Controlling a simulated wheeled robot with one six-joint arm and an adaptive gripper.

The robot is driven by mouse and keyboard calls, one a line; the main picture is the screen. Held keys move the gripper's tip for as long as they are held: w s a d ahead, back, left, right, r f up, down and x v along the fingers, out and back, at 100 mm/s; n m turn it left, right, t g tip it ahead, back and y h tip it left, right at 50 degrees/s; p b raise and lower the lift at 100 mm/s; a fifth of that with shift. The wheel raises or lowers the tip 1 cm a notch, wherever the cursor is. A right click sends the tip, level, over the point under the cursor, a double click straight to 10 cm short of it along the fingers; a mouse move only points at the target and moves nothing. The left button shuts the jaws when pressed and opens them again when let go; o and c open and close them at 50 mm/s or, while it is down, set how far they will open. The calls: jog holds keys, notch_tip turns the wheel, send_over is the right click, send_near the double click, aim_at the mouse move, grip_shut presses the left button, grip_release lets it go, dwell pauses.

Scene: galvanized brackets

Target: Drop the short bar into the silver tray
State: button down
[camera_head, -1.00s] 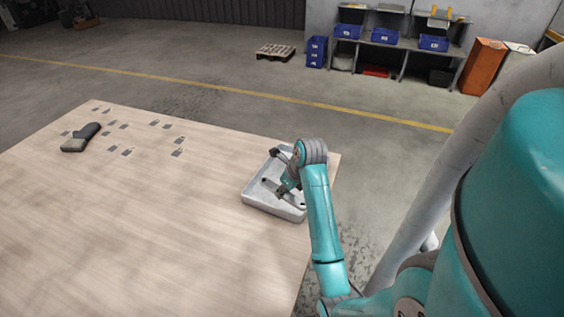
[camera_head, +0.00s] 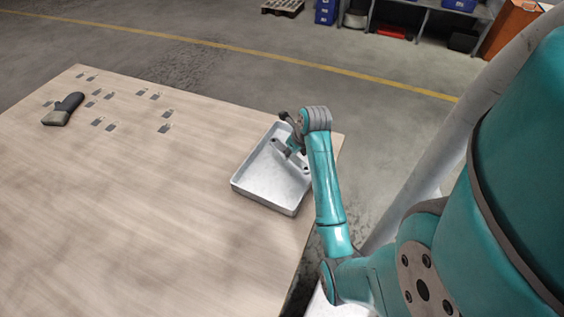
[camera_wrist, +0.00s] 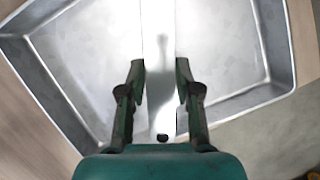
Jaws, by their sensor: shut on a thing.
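The silver tray (camera_head: 262,190) lies at the table's far right corner, with raised walls. It also fills much of the wrist view (camera_wrist: 85,70). My gripper (camera_head: 291,146) is over the tray's back part, partly hidden by my arm. In the wrist view my gripper (camera_wrist: 160,88) is shut on a pale metal bar (camera_wrist: 159,110) with a dark hole near its lower end. The bar also shows in the head view (camera_head: 280,148), over the tray. Its height above the tray floor is hard to tell. The tray's right side is partly hidden by my arm.
Several small grey metal pieces (camera_head: 112,126) lie spread on the wooden table (camera_head: 130,210) at the far left. The table's middle is clear. A shelf and blue bins stand well behind.

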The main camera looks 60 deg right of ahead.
jog(key=shift+f, duration=0.2)
jog(key=c, duration=0.7)
grip_release()
jog(key=shift+r, duration=0.1)
jog(key=shift+v, duration=3.7)
jog(key=shift+a, duration=0.1)
